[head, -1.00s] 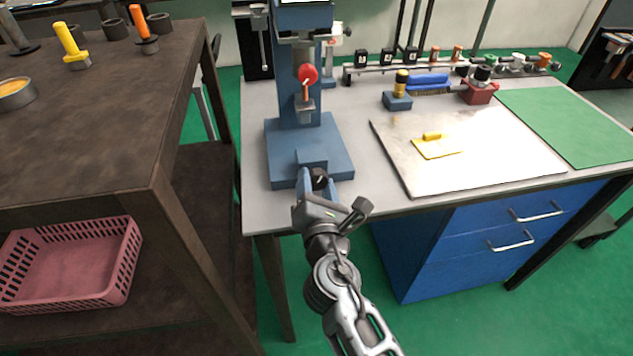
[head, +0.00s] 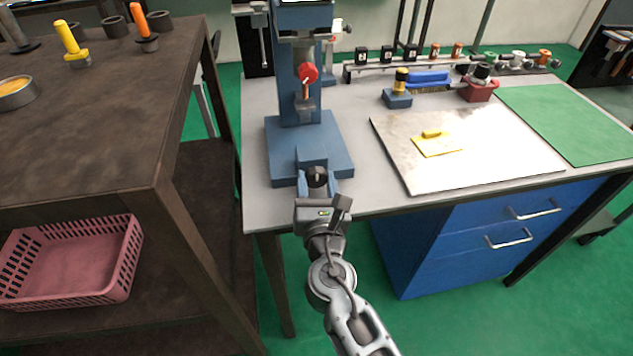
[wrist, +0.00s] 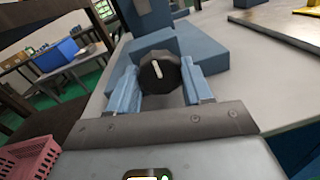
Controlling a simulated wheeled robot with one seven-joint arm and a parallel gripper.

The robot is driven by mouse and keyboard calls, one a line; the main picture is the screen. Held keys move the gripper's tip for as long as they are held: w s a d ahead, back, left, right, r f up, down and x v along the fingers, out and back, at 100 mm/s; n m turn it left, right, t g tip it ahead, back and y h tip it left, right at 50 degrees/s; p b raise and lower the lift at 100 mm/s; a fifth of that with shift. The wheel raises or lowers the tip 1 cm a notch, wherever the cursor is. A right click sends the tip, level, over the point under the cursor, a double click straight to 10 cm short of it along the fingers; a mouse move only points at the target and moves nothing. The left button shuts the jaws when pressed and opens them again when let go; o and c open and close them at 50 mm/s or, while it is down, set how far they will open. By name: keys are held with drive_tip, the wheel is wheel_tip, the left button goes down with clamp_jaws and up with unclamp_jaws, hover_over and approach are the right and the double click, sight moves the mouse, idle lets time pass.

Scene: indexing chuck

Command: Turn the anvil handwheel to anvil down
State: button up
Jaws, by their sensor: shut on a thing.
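The anvil handwheel (wrist: 159,72) is a black ribbed knob with a white pointer line, on the front of the blue press base (head: 322,148). In the wrist view its pointer stands nearly upright, leaning slightly left at the top. It also shows small and dark in the head view (head: 317,175). My gripper (wrist: 158,88) has its two blue fingers on either side of the knob and is shut on it. In the head view my gripper (head: 317,186) is at the front of the base. Any position marks around the knob cannot be made out.
The press column (head: 300,85) with a red knob (head: 307,73) rises behind the base. A metal plate (head: 490,165) with a yellow trowel-like piece (head: 437,146) lies to the right. A dark shelf table (head: 100,150) stands left, with a pink basket (head: 75,265) below.

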drive_tip(key=shift+f, duration=0.2)
drive_tip(key=o, duration=1)
drive_tip(key=shift+r, duration=0.15)
drive_tip(key=shift+s+d, duration=0.25)
drive_tip(key=shift+s, duration=1.05)
drive_tip(key=shift+s+d, duration=0.25)
drive_tip(key=shift+s, duration=1)
drive_tip(key=shift+s+d, duration=0.25)
drive_tip(key=shift+s, duration=1.05)
drive_tip(key=s+d+f+m+g, duration=0.1)
drive_tip(key=s+d+f+m, duration=0.2)
drive_tip(key=s+d+m, duration=0.45)
drive_tip(key=s+d+f+m+g, duration=0.25)
drive_tip(key=s+d+m, duration=0.25)
drive_tip(key=s+m, duration=0.6)
drive_tip(key=s+d+r+m+h, duration=0.1)
drive_tip(key=s+d+r+m, duration=0.3)
drive_tip(key=s+m, duration=0.2)
drive_tip(key=s+d+r+m+h, duration=0.1)
drive_tip(key=s+d+r+m, duration=0.2)
drive_tip(key=s+m, duration=0.3)
drive_tip(key=s+d+r+m+h, duration=0.1)
drive_tip(key=s+d+r+m, duration=0.3)
drive_tip(key=s+r+m, duration=0.2)
drive_tip(key=shift+s+d+r+t, duration=0.1)
drive_tip(key=shift+s+d+t, duration=0.1)
drive_tip(key=shift+s, duration=0.25)
drive_tip(key=shift+s+d+t, duration=0.1)
drive_tip(key=shift+s+t, duration=0.05)
drive_tip(key=shift+s, duration=0.25)
